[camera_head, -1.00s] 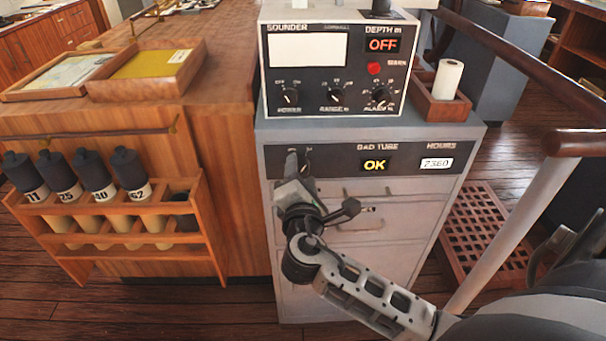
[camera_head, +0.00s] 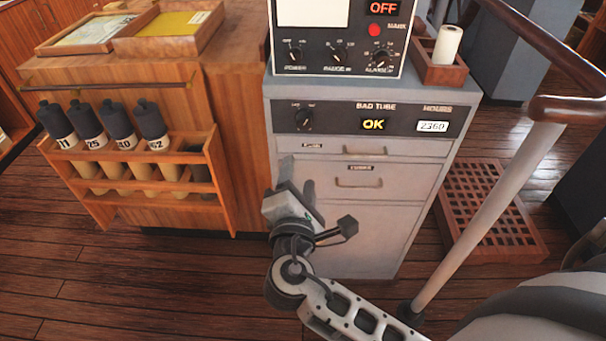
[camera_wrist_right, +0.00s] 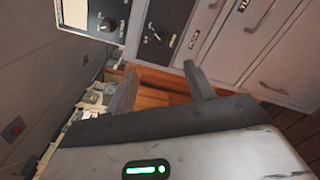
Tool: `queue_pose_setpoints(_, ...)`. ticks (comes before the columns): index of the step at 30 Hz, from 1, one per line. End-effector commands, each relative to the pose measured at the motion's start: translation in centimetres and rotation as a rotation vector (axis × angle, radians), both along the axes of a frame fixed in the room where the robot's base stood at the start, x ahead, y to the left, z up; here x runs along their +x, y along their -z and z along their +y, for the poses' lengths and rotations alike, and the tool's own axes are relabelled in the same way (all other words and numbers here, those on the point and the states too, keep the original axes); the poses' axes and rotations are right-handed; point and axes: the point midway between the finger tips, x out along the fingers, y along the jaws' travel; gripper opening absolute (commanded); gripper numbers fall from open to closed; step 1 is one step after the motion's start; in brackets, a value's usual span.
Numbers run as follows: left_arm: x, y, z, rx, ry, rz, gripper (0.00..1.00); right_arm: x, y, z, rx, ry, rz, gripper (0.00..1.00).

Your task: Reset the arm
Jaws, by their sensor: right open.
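My right arm comes in from the lower right in the head view. Its gripper (camera_head: 297,174) is open and empty, in front of the grey cabinet's (camera_head: 365,230) left side and below its knob panel. In the right wrist view the two fingers of the right gripper (camera_wrist_right: 163,88) stand apart with nothing between them; wooden surfaces show behind the gap. My left gripper is not in view.
The sounder (camera_head: 335,45) stands on the cabinet, and a white roll sits in a wooden holder (camera_head: 440,72) beside it. A rack (camera_head: 150,190) of numbered tubes hangs at left. A rail post (camera_head: 490,215) and floor grating (camera_head: 490,210) are at right. Floor at lower left is clear.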

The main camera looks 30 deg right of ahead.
Motion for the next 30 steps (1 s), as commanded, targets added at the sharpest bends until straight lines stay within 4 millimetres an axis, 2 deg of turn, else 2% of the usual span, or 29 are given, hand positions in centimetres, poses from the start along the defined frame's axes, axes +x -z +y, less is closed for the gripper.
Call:
queue_pose_setpoints(11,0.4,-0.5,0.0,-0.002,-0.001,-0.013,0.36,0.0,0.1,-0.1,0.003,0.001,0.002,0.53)
queue_pose_setpoints(14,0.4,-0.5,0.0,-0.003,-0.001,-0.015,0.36,-0.6,0.8,-0.7,0.078,0.023,0.014,0.53)
queue_pose_setpoints(17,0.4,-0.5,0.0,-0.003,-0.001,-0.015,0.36,-2.3,3.0,-2.5,0.297,0.101,0.052,0.53)
queue_pose_setpoints(21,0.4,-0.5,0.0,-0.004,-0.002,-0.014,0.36,-7.0,7.3,-4.7,0.775,0.299,0.121,0.53)
queue_pose_setpoints(24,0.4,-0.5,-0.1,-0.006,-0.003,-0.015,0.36,-10.2,9.2,-4.7,1.055,0.44,0.161,0.53)
queue_pose_setpoints(30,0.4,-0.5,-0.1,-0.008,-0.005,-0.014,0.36,-15.1,10.5,-3.2,1.423,0.653,0.234,0.53)
